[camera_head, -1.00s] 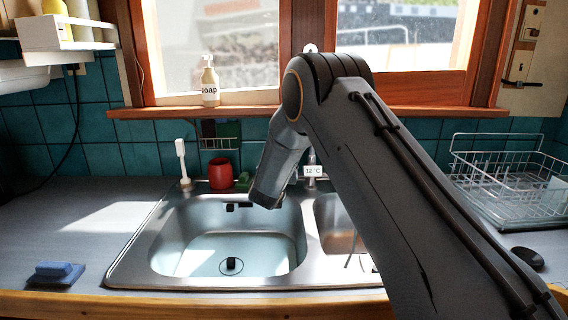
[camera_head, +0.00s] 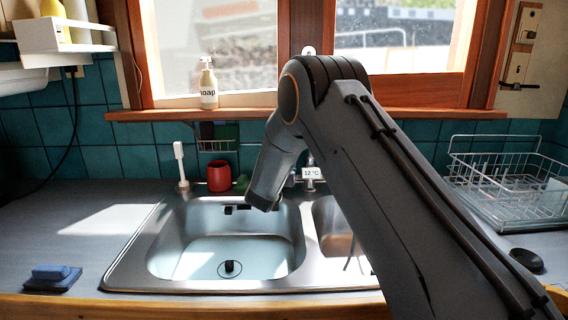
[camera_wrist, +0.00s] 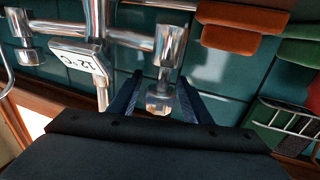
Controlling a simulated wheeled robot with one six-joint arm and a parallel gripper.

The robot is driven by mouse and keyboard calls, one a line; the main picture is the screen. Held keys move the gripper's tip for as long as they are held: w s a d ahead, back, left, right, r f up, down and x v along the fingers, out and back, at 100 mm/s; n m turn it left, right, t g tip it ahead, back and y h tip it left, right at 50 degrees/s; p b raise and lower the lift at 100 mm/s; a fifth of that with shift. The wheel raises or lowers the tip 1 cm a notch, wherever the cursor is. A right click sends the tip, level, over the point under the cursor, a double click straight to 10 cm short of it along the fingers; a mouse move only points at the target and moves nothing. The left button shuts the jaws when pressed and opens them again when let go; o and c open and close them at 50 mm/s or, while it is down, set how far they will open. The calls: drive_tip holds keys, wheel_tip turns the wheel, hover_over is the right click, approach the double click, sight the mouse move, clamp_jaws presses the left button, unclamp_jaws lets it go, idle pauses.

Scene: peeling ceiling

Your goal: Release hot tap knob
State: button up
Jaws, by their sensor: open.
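The chrome tap with a 12 °C display (camera_wrist: 82,62) fills the upper left of the wrist view. Its near knob (camera_wrist: 160,103) is a chrome cylinder with a rounded end. The other knob (camera_wrist: 28,55) is at the far left. My gripper (camera_wrist: 160,88) is open, with one dark finger on each side of the near knob. I cannot tell whether either finger touches it. In the head view, the tap's display (camera_head: 312,173) shows just right of my wrist, and the gripper is hidden behind my arm.
The sink basin (camera_head: 225,248) lies below. A wire dish rack (camera_head: 500,180) is at right.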

drive_tip(key=b+v, duration=0.1)
drive_tip(key=v, duration=0.6)
drive_tip(key=shift+s+b, duration=0.35)
drive_tip(key=shift+a, duration=0.1)
